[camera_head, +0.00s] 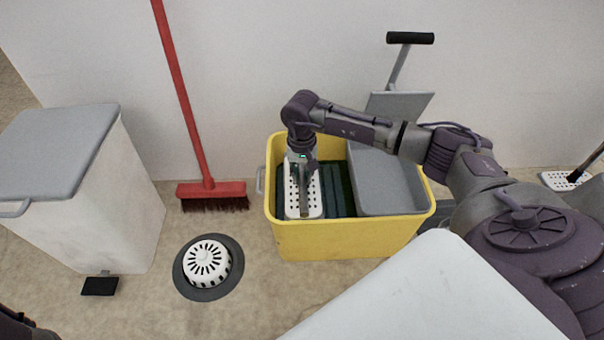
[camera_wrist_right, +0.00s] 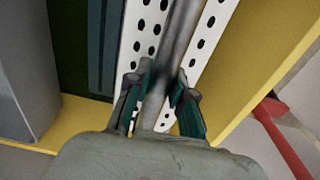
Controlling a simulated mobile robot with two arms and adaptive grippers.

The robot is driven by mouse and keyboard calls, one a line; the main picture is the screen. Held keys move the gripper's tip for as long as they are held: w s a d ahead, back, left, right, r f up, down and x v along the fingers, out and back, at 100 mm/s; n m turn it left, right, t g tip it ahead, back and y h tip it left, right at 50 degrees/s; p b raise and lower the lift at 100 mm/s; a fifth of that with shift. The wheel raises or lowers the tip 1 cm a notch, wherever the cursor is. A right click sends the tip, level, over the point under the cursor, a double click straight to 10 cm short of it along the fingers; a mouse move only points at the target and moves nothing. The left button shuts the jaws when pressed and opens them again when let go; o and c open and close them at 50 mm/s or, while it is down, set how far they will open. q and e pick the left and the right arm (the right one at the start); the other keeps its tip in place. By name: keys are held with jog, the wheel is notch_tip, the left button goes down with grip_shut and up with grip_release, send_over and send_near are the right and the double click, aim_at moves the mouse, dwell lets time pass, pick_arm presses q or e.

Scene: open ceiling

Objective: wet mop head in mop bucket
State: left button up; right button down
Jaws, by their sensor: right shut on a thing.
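The yellow mop bucket (camera_head: 330,240) stands on the floor by the wall, with a grey wringer (camera_head: 385,185) over its right half. A flat white perforated mop head (camera_head: 312,200) is inside the left part of the bucket, over dark green ribbed material. My right gripper (camera_head: 303,165) reaches down over it and is shut on the grey metal mop handle (camera_wrist_right: 182,35). The perforated mop head (camera_wrist_right: 215,35) shows behind the handle in the right wrist view. Whether the mop head touches liquid is hidden. A dark part of my left arm shows at the lower left corner; its fingers are not visible.
A red broom (camera_head: 212,190) leans on the wall left of the bucket. A white bin with a grey lid (camera_head: 60,150) stands at the left. A round white drain strainer (camera_head: 207,260) is on the floor. Another perforated plate (camera_head: 562,180) lies at the right.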

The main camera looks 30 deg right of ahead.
jog(key=shift+f+b, duration=0.7)
jog(key=shift+f, duration=0.2)
notch_tip(320, 180, down, 4)
jog(key=shift+r+b, duration=0.25)
jog(key=shift+b, duration=0.95)
jog(key=shift+f, duration=0.35)
jog(key=shift+f+b, duration=0.5)
jog(key=shift+f, duration=0.05)
